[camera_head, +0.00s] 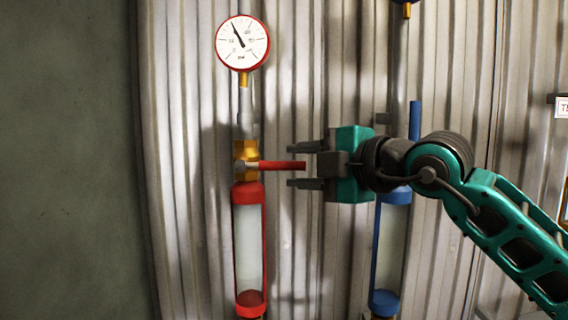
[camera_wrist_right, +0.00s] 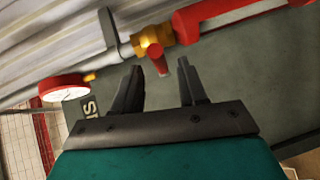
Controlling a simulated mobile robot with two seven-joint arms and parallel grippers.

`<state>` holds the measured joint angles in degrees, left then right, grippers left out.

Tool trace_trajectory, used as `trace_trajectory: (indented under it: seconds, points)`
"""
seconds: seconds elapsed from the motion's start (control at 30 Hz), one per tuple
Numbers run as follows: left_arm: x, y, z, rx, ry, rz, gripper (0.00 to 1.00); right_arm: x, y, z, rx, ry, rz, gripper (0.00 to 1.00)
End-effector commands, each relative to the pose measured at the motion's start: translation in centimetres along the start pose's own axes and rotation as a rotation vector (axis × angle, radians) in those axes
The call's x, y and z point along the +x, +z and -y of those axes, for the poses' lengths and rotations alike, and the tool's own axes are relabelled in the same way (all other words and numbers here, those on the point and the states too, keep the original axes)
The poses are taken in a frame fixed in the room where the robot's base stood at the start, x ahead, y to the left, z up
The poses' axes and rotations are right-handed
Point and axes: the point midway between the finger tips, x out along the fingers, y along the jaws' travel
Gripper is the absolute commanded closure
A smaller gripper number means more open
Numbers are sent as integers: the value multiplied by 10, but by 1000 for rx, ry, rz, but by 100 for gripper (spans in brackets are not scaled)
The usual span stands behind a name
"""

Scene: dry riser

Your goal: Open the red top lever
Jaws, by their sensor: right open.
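The red top lever (camera_head: 283,165) sticks out horizontally to the right from a brass valve (camera_head: 246,152) above the red-framed sight tube (camera_head: 249,240). My right gripper (camera_head: 291,166) is open at the lever's free end, with one finger above and one below it in the head view. In the right wrist view, the lever (camera_wrist_right: 157,59) points toward the gap between the open fingers (camera_wrist_right: 158,76). I cannot tell whether either finger touches it. My left gripper is not in view.
A red-rimmed gauge (camera_head: 242,43) stands above the valve. A blue-framed tube (camera_head: 391,240) with an upright blue lever (camera_head: 414,120) stands to the right, partly behind my right arm. A corrugated wall (camera_head: 320,60) is close behind. A plain dark wall (camera_head: 65,160) lies left.

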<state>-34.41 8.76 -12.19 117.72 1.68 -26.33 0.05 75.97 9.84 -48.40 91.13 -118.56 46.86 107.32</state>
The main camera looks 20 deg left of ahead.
Motion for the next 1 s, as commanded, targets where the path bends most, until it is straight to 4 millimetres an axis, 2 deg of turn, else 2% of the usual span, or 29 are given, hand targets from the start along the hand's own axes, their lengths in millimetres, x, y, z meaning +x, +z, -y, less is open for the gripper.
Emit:
trace_trajectory:
  seconds: [0.1, 0.3, 0.67, 1.0]
  points:
    - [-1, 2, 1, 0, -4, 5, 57, 21, -1, -1, 1, 0, -1, 58]
    - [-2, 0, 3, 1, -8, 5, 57, 39, 0, -1, 0, 1, 0, 58]
    - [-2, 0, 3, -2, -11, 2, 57, 44, 0, 0, 1, 2, -1, 58]
    - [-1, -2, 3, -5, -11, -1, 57, 44, 0, 0, 1, 1, -1, 89]
